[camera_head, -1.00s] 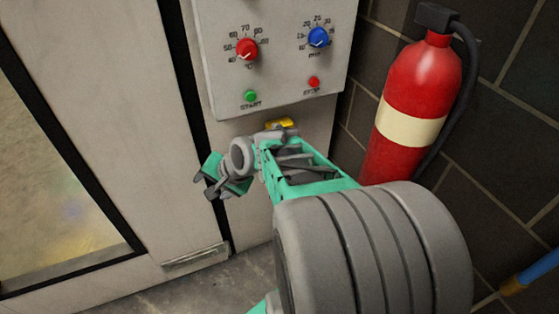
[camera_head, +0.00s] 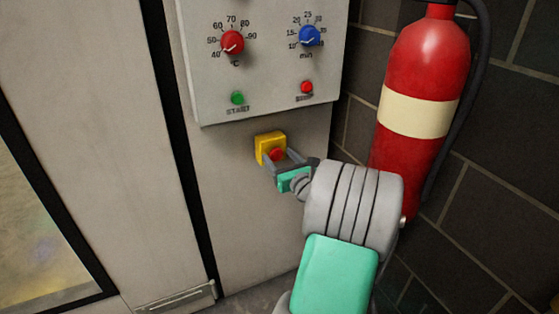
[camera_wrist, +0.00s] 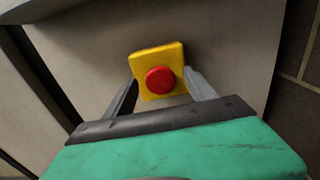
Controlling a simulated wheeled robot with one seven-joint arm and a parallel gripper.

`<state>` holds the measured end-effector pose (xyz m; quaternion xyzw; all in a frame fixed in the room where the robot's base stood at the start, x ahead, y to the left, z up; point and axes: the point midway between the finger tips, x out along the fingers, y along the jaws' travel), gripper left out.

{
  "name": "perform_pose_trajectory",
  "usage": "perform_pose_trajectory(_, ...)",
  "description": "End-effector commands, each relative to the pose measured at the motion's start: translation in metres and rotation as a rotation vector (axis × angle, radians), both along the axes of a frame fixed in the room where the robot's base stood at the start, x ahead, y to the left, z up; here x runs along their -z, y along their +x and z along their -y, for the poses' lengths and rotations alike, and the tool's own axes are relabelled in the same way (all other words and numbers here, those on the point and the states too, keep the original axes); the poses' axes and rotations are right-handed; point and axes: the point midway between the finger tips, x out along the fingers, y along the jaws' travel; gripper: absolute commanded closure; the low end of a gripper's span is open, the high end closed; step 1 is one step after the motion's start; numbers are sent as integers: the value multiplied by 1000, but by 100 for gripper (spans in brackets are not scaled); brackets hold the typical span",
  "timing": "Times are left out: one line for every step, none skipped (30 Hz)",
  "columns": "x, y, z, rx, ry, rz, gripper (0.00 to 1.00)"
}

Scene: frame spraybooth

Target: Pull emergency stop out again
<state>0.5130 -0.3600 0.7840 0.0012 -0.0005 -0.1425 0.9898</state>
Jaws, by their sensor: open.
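The emergency stop is a red round button (camera_head: 277,154) on a yellow square box (camera_head: 268,143), fixed to the grey cabinet front below the control panel. In the wrist view the red button (camera_wrist: 160,80) sits in front of the yellow box (camera_wrist: 156,57), between the two finger lines. My gripper (camera_head: 280,161) is open, with its fingers pointing at the box from the lower right. In the wrist view the fingers of my gripper (camera_wrist: 163,88) lie left and right of the button. I cannot tell whether they touch the box.
The control panel (camera_head: 265,75) above carries a red knob (camera_head: 232,42), a blue knob (camera_head: 309,36), a green start button (camera_head: 237,98) and a small red button (camera_head: 306,87). A fire extinguisher (camera_head: 425,65) stands close at the right by the dark brick wall (camera_head: 490,130).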

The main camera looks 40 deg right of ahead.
Motion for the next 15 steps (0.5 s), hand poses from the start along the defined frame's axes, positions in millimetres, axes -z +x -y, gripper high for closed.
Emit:
perform_pose_trajectory(0, 2, 1, 0, -2, -1, 36)
perform_pose_trajectory(0, 2, 1, 1, -2, -1, 36)
perform_pose_trajectory(-1, 2, 1, 1, -2, -1, 36)
perform_pose_trajectory(-1, 2, 1, 1, -2, -1, 36)
perform_pose_trajectory(-1, 2, 1, 1, -2, -1, 36)
perform_pose_trajectory(-1, 2, 1, 1, -2, -1, 36)
perform_pose_trajectory(-1, 2, 1, 1, -2, -1, 36)
perform_pose_trajectory(-1, 2, 1, 1, -2, -1, 38)
perform_pose_trajectory(-1, 2, 1, 1, -2, -1, 42)
perform_pose_trajectory(-1, 2, 1, 1, -2, -1, 44)
perform_pose_trajectory(-1, 2, 1, 1, -2, -1, 46)
perform_pose_trajectory(0, 2, 1, 0, -2, -2, 50)
perform_pose_trajectory(0, 2, 1, 0, -2, -2, 52)
perform_pose_trajectory(0, 2, 1, 0, -2, -2, 55)
perform_pose_trajectory(0, 2, 1, 0, -2, -2, 58)
